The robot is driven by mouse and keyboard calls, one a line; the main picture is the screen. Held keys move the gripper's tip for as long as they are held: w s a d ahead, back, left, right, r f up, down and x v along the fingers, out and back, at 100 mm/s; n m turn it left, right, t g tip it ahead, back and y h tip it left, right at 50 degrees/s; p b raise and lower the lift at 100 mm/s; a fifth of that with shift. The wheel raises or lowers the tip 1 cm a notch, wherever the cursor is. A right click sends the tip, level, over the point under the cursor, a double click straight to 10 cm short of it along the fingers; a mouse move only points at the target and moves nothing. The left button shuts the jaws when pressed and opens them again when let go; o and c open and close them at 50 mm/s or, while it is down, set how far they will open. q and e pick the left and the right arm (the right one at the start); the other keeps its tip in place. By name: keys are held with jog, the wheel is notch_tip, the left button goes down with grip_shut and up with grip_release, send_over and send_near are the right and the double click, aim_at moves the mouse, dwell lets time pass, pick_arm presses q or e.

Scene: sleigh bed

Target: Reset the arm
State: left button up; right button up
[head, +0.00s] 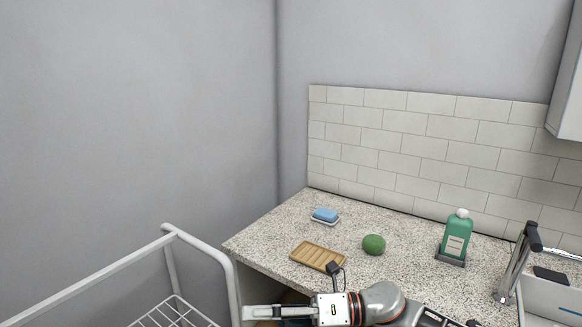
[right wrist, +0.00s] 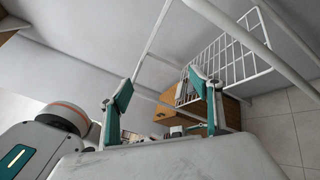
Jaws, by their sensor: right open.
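My right arm reaches in at the bottom of the head view, with its right gripper (head: 250,314) pointing left, just off the front edge of the counter (head: 400,265). In the right wrist view the same gripper (right wrist: 161,92) shows two teal-padded fingers spread wide apart. Nothing is between them except the background. My left gripper is in neither view.
A white metal rack (head: 200,245) stands at left, close to the gripper; its wire basket (right wrist: 225,60) shows in the wrist view. The counter holds a blue sponge (head: 325,214), wooden tray (head: 317,255), green ball (head: 374,244), green bottle (head: 457,237) and faucet (head: 515,265).

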jog(key=s+d+f+m+t+h+p, duration=0.1)
jog(key=d+f+m+t+h, duration=0.5)
jog(key=m, duration=0.9)
jog(key=s+d+f+m+t+h, duration=0.1)
jog(key=d+f+m+t+h, duration=0.2)
jog(key=d+f+m+t, duration=0.95)
jog(key=s+d+f+m+g+h, duration=0.3)
jog(key=s+f+m, duration=0.3)
jog(key=s, duration=0.2)
jog(key=s+d+f+m+g+h, duration=0.3)
jog(key=s+d+f+m+g, duration=0.1)
jog(key=s, duration=0.4)
notch_tip(320, 180, down, 2)
jog(key=shift+s+d+f+m+p, duration=0.25)
jog(key=shift+d+m+p, duration=0.2)
jog(key=shift+m, duration=0.8)
